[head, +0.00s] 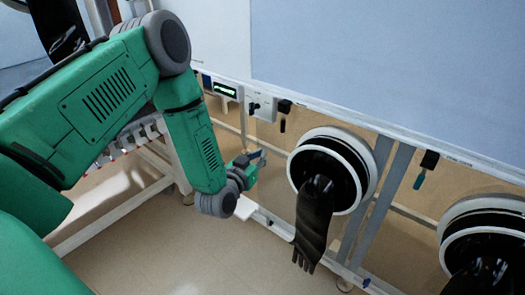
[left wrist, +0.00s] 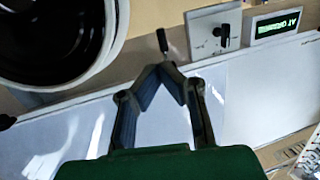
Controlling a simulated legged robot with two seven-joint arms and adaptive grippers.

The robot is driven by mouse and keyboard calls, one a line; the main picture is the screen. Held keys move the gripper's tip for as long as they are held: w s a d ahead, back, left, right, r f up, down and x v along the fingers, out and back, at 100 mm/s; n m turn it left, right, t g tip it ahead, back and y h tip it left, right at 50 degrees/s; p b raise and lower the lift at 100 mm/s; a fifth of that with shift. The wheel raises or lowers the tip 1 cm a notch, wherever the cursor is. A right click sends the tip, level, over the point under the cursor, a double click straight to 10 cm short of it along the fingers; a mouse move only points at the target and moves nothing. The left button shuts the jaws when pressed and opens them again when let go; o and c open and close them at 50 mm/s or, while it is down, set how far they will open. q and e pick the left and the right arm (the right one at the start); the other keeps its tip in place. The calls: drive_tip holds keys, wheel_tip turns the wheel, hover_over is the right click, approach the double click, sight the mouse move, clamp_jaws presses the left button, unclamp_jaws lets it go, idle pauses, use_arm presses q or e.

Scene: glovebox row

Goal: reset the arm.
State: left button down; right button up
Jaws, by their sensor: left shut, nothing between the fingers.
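My left arm is green with grey joints and reaches in from the left in the head view. My left gripper (head: 254,158) is at its end, in front of the glovebox row and left of the nearest glove port. In the left wrist view the left gripper (left wrist: 161,68) has its two fingers angled together at the tips, with nothing between them. A small dark-handled tool or lever (left wrist: 163,40) shows just past the fingertips; I cannot tell whether they touch. My right gripper is not in view.
A round glove port (head: 363,165) has a black glove (head: 314,222) hanging from it. A second port (head: 455,225) is at the right. A green-lit display (head: 224,90) and a switch plate (head: 262,105) sit on the frame. The floor (head: 190,262) below is clear.

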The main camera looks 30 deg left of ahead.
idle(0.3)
use_arm(q)
drive_tip(key=s+d+f+m+g+h, duration=0.1)
drive_tip(key=s+d+f+g, duration=0.4)
drive_tip(key=s+f, duration=0.3)
drive_tip(key=s+d+f+m+g+h, duration=0.1)
drive_tip(key=s+d+f+g+h, duration=0.1)
drive_tip(key=s+d+f+g, duration=0.5)
drive_tip(key=s+a+f+g, duration=0.1)
drive_tip(key=s+g, duration=0.1)
drive_tip(key=s, duration=0.8)
drive_tip(key=s+a+g+y, duration=0.1)
drive_tip(key=s+a+g, duration=0.1)
drive_tip(key=s, duration=0.9)
drive_tip(key=shift+s+a+f+g, duration=0.15)
drive_tip(key=shift+a+f+g, duration=0.15)
drive_tip(key=shift+f, duration=0.1)
drive_tip(key=shift+d, duration=0.1)
